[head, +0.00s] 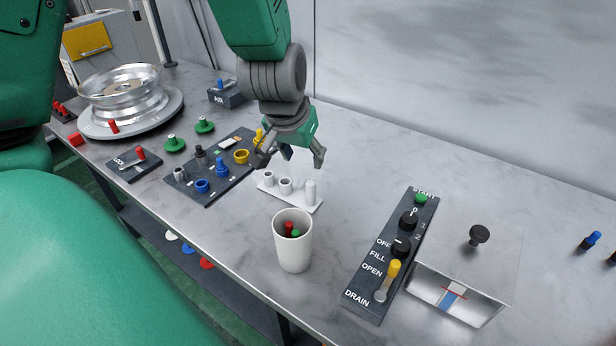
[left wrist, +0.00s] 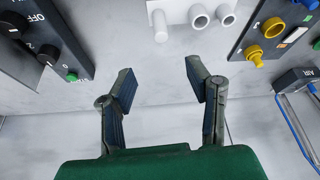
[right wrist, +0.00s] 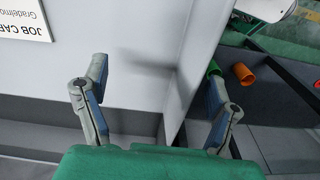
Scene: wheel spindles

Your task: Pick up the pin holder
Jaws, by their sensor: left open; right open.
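A white rack (head: 298,197) with two hollow sockets and an upright post lies on the grey bench; it also shows at the top of the left wrist view (left wrist: 178,10). A white cup (head: 293,253) holding red and green pins stands upright in front of the rack. I cannot tell from the pictures which of the two is the pin holder. My left gripper (head: 291,158) is open and empty, above and just behind the rack, apart from it; its spread fingers also show in the left wrist view (left wrist: 160,82). My right gripper (right wrist: 156,78) is open and empty beside a pale panel.
A dark board of coloured plugs (head: 213,172) lies left of the rack. A control panel (head: 382,285) and a recessed metal tray (head: 483,308) are at the right. A silver wheel (head: 122,92) stands far left. Bare bench lies between cup and panel.

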